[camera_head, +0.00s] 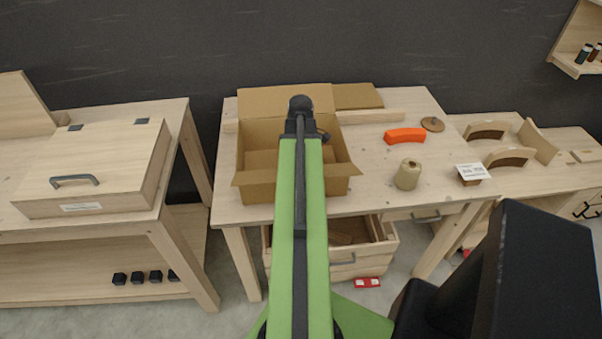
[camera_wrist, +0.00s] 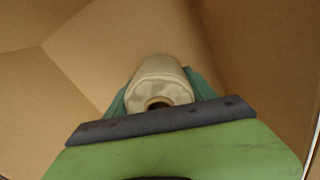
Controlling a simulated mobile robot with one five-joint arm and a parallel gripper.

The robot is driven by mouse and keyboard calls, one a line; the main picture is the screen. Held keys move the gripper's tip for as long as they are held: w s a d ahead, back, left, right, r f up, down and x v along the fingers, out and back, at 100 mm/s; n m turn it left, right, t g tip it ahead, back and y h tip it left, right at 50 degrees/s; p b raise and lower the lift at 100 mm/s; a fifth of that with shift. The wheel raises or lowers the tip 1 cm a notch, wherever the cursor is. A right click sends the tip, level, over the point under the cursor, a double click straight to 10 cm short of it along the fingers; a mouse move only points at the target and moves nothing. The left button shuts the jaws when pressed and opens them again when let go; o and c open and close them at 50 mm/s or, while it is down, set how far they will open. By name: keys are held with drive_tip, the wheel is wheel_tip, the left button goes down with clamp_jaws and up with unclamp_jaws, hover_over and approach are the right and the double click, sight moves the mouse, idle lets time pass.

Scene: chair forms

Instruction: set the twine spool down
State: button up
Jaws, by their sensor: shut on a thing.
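In the wrist view, a pale beige twine spool (camera_wrist: 162,72) sits between the teal fingers of my gripper (camera_wrist: 157,88). The gripper is shut on it, and the hole in the spool's near end shows. Brown cardboard walls surround the spool in that view. In the head view, my arm reaches over the open cardboard box (camera_head: 256,186) on the middle table (camera_head: 372,192); the arm hides my fingers and the held spool. I cannot tell whether the spool touches the box floor. Another beige spool (camera_head: 407,174) stands upright on the table, right of the box.
On the table are an orange curved block (camera_head: 405,135), a round brown disc (camera_head: 432,124) and a small labelled block (camera_head: 471,174). A lidded wooden case (camera_head: 98,172) lies on the left bench.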

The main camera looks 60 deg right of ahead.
drive_tip(key=shift+f, duration=0.25)
drive_tip(key=o, duration=1.5)
drive_tip(key=shift+r, duration=0.1)
wheel_tip(320, 180, up, 12)
drive_tip(key=p, duration=1.2)
drive_tip(key=shift+r+p, duration=0.2)
drive_tip(key=shift+p, duration=0.1)
